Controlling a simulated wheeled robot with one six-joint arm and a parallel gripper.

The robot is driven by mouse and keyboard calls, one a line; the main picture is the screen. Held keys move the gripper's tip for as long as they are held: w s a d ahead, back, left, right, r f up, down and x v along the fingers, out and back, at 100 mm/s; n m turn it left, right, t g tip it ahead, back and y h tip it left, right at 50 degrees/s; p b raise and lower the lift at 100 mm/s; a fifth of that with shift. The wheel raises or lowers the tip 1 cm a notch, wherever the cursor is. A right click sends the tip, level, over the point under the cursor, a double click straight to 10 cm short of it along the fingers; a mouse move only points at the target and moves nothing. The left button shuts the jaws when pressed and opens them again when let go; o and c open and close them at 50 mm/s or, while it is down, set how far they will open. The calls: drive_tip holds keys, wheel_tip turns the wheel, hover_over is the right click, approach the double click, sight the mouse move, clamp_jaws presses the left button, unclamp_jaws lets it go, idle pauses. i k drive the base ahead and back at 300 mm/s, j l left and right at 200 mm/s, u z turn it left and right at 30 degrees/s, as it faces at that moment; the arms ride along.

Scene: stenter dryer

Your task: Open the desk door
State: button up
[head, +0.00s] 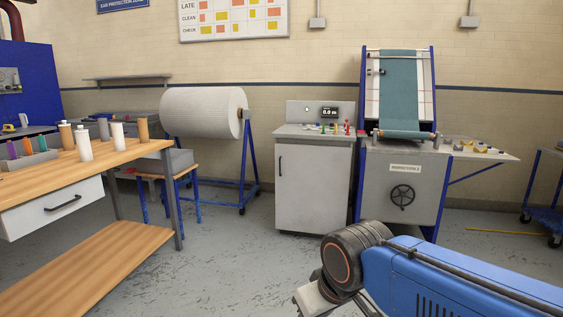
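The grey control desk (315,130) stands against the back wall, right of the big fabric roll. Its light grey front door (318,187) looks closed, with a dark vertical handle (280,166) near the door's upper left edge. My blue arm reaches in from the bottom right, and its dark round joint is low in front of the desk, apart from the door. My gripper is out of the picture below the bottom edge.
A wooden workbench (115,154) with a white drawer (55,207) stands at left. A fabric roll (203,112) on a blue stand is left of the desk. A fabric inspection machine (402,185) stands close on its right. The grey floor (235,260) before the desk is clear.

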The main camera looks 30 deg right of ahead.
sight(312, 182)
drive_tip(key=i+l, duration=0.25)
drive_tip(key=i, duration=0.35)
drive_tip(key=i+l+z, duration=0.1)
drive_tip(key=i+l, duration=0.2)
drive_tip(key=i, duration=0.3)
drive_tip(key=i+l, duration=0.2)
drive_tip(key=i, duration=0.45)
drive_tip(key=i+l+z, duration=0.1)
drive_tip(key=i, duration=0.5)
drive_tip(key=i+l, duration=0.25)
drive_tip(key=i, duration=0.4)
